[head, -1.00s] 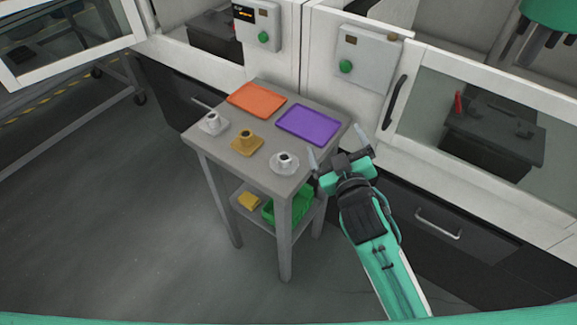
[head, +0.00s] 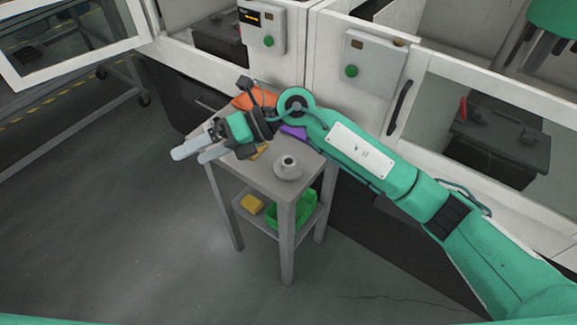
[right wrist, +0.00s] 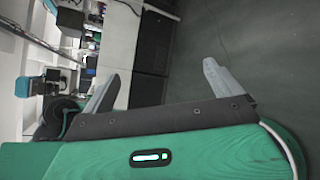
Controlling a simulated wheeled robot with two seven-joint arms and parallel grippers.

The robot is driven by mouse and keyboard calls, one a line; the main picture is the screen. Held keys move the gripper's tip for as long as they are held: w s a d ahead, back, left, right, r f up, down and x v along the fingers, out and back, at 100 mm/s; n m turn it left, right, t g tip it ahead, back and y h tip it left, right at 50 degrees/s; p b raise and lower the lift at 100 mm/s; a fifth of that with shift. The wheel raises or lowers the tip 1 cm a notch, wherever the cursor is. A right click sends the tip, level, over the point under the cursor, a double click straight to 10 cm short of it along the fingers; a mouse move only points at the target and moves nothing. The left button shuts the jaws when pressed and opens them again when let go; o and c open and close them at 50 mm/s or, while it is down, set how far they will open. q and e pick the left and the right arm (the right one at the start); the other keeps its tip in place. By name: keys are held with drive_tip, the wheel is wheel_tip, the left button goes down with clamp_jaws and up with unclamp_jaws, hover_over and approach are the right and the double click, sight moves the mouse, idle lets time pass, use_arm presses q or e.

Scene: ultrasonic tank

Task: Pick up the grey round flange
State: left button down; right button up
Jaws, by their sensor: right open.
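The grey round flange (head: 289,170) stands upright on the front right corner of the small grey table (head: 262,178) in the head view, with its hub up. My right gripper (head: 188,154) is open and empty, to the left of the flange and apart from it, with its fingers pointing left past the table's left edge. In the right wrist view my gripper (right wrist: 161,76) shows its two fingers spread with nothing between them; the flange is not in that view. My left gripper is not in view.
My right arm covers much of the tabletop. Parts of an orange tray (head: 240,102), a purple tray (head: 294,132) and a yellow flange's base (head: 258,153) show around it. A green bin (head: 292,213) and a yellow piece (head: 251,204) are on the lower shelf. Machines stand behind.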

drive_tip(key=w+d+f+n+t+h, duration=0.1)
drive_tip(key=w+d+f+t+h, duration=0.1)
drive_tip(key=w+d+f+h, duration=0.3)
drive_tip(key=t+h, duration=0.3)
drive_tip(key=h, duration=0.6)
hover_over(288, 162)
wheel_tip(288, 162, down, 7)
drive_tip(key=shift+s+r+p, duration=0.1)
drive_tip(key=shift+r+p, duration=0.05)
drive_tip(key=shift+p, duration=0.6)
drive_tip(key=shift+f, duration=0.55)
drive_tip(key=shift+f+p, duration=0.35)
wheel_tip(288, 162, down, 4)
drive_tip(key=shift+r+p, duration=0.2)
drive_tip(key=shift+p, duration=0.35)
drive_tip(key=shift+f, duration=0.35)
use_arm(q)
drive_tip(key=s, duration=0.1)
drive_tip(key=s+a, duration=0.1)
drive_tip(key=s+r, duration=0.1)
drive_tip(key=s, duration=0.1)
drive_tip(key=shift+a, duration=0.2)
use_arm(e)
drive_tip(key=shift+c, duration=0.5)
